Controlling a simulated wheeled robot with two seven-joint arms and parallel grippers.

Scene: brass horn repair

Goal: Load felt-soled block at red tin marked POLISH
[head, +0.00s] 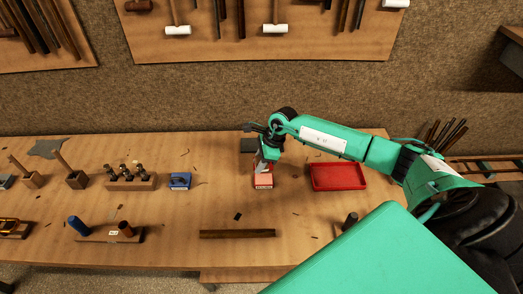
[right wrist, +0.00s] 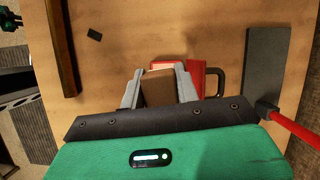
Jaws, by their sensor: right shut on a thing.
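A red tin (head: 263,182) with a pale label on its front stands near the middle of the bench; its lettering is too small to read. My right gripper (head: 264,164) is directly over it, pointing down. In the right wrist view its two grey fingers (right wrist: 160,90) are shut on a brown block (right wrist: 159,87). The red tin (right wrist: 196,74) shows right behind the block there. I cannot tell whether block and tin touch. The block's underside and any felt are hidden. My left gripper is not in view.
An empty red tray (head: 338,189) lies right of the tin, and a blue box (head: 180,181) stands left. A dark slab (head: 248,145) is behind. A dark wooden bar (head: 237,234) lies in front. A tool rack (head: 130,182) stands farther left. Bench between is mostly clear.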

